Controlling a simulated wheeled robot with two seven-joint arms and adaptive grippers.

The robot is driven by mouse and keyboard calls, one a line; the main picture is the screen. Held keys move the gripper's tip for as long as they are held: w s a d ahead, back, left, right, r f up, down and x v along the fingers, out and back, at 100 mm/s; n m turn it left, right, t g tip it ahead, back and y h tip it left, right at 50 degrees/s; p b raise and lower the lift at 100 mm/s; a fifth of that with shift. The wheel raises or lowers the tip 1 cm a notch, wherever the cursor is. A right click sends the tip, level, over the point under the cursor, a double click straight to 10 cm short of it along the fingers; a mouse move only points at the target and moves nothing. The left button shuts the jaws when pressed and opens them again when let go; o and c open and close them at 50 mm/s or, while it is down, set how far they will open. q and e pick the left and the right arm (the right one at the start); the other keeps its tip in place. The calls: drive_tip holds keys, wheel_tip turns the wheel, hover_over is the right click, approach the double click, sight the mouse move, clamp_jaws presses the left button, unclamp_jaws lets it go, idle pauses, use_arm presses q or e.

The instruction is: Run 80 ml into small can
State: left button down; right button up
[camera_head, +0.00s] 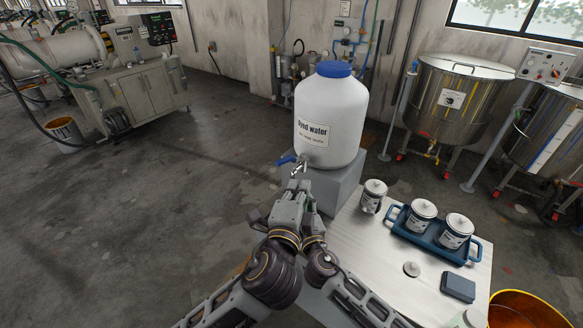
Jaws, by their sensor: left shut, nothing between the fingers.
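A white plastic drum (331,112) labelled "Dyed water", with a blue cap, stands on a grey block (343,183). Its metal tap (299,167) with a blue lever (287,160) sticks out low at the front. My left gripper (298,186) is shut and empty, just below the tap in the picture; whether it touches the tap cannot be told. My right gripper (312,232) is mostly hidden behind the left one, so its fingers cannot be seen. A lidded can (373,198) stands on the white table, left of two similar cans (422,216) (456,233) in a blue tray (430,243).
The white table (372,250) also bears a round pale lid (412,268), a dark blue block (458,287) and a white container (467,318) at the bottom edge. An orange bucket (520,308) stands right. Steel tanks (455,100) stand behind.

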use_arm(q)
drive_tip(key=shift+s+a+f+g+y, duration=0.3)
drive_tip(key=shift+a+f+y, duration=0.1)
drive_tip(key=shift+a+f, duration=0.25)
drive_tip(key=shift+d, duration=0.1)
approach(292, 159)
drive_tip(key=w+d, duration=0.3)
drive_tip(key=shift+w+a+f, duration=0.15)
drive_tip(key=shift+w+a, duration=0.2)
drive_tip(key=shift+w, duration=0.2)
drive_tip(key=shift+w+a+f, duration=0.2)
drive_tip(key=shift+w+a, duration=0.15)
drive_tip(key=shift+w, duration=0.2)
